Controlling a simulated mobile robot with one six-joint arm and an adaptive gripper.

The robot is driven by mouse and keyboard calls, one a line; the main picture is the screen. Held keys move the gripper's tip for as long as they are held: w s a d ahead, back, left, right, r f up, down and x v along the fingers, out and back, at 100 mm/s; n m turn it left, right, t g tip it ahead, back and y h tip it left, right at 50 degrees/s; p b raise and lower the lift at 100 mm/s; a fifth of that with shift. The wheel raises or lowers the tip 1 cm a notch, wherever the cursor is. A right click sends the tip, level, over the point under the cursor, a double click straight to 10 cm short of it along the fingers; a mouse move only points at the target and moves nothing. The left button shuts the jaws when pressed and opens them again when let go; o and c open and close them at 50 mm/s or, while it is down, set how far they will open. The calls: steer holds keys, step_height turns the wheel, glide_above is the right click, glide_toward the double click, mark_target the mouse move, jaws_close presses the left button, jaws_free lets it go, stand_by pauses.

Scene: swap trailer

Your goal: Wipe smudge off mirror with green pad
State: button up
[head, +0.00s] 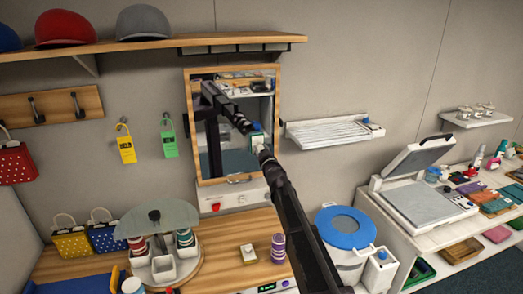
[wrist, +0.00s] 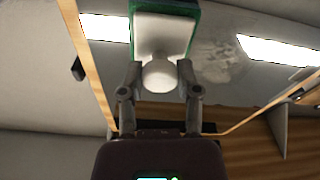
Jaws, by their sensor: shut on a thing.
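The mirror (head: 216,160) hangs on the wall in a wooden frame, with my arm reflected in it. My gripper (head: 263,151) is at the mirror's right side. In the wrist view my gripper (wrist: 160,78) is shut on the white knob of a pad, which has a white back and green edges (wrist: 195,22). The pad faces the glass; I cannot tell whether it touches. A pale, cloudy smudge (wrist: 222,62) shows on the glass just right of the pad in the wrist view. The smudge is not distinct in the head view.
A shelf with caps (head: 145,22) is above the mirror. A slatted white shelf (head: 328,133) is to its right. Below are a wooden counter (head: 225,262) with a cup carousel (head: 157,225), a striped cup stack (head: 278,248), and a blue-lidded bin (head: 345,228).

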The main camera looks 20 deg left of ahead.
steer(key=shift+a, duration=0.15)
steer(key=shift+s+a, duration=0.55)
steer(key=shift+a, duration=0.3)
steer(key=shift+s+a, duration=0.5)
steer(key=shift+a, duration=0.3)
steer(key=shift+s+a, duration=0.5)
steer(key=shift+a, duration=0.35)
steer(key=shift+s+a, duration=0.5)
steer(key=shift+a, duration=0.3)
steer(key=shift+s+a, duration=0.55)
steer(key=shift+a, duration=0.35)
steer(key=shift+s+a, duration=0.5)
steer(key=shift+a, duration=0.35)
steer(key=shift+r, duration=0.15)
